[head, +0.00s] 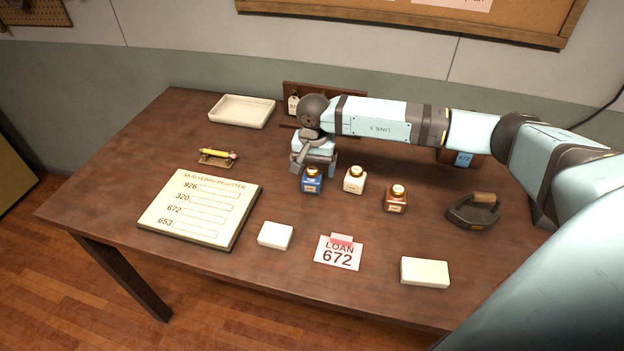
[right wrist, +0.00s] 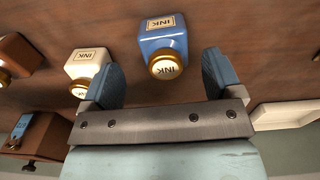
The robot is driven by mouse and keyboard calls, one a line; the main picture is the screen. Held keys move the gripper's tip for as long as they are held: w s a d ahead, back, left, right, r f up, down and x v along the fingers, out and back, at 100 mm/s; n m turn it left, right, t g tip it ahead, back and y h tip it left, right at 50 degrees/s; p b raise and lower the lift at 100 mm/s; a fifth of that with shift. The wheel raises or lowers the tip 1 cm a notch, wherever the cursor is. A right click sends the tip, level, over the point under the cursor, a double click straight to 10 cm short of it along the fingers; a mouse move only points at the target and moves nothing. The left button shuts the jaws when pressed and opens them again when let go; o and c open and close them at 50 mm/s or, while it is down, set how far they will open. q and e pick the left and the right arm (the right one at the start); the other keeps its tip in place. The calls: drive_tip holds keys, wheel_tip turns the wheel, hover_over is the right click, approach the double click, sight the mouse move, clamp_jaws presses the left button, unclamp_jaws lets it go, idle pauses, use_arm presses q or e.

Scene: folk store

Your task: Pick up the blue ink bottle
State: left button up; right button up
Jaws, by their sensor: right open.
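The blue ink bottle (head: 312,184) stands upright on the table with a gold cap, at the left end of a row of ink bottles. My right gripper (head: 313,172) is open just behind it, and the arm reaches in from the right. In the right wrist view, the blue bottle (right wrist: 163,30) shows ahead of my open fingers (right wrist: 162,72). Its gold cap lies near the gap between the fingertips. The fingers look apart from the bottle. My left gripper is not in view.
A white ink bottle (head: 354,181) stands close to the right, with a brown one (head: 395,199) beyond. A register board (head: 200,208), loan card (head: 338,253), pale blocks, flat iron (head: 474,210) and white tray (head: 242,111) are also on the table (head: 290,270).

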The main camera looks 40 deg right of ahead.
sight(312, 172)
drive_tip(key=shift+w+f+p, duration=0.2)
drive_tip(key=shift+f+p, duration=0.05)
drive_tip(key=shift+f, duration=1.15)
drive_tip(key=shift+w+f+p, duration=0.15)
drive_tip(key=shift+f+p, duration=0.05)
drive_tip(key=shift+f, duration=1.15)
drive_tip(key=c, duration=1.1)
drive_tip(key=shift+o, duration=0.2)
drive_tip(key=shift+r, duration=0.1)
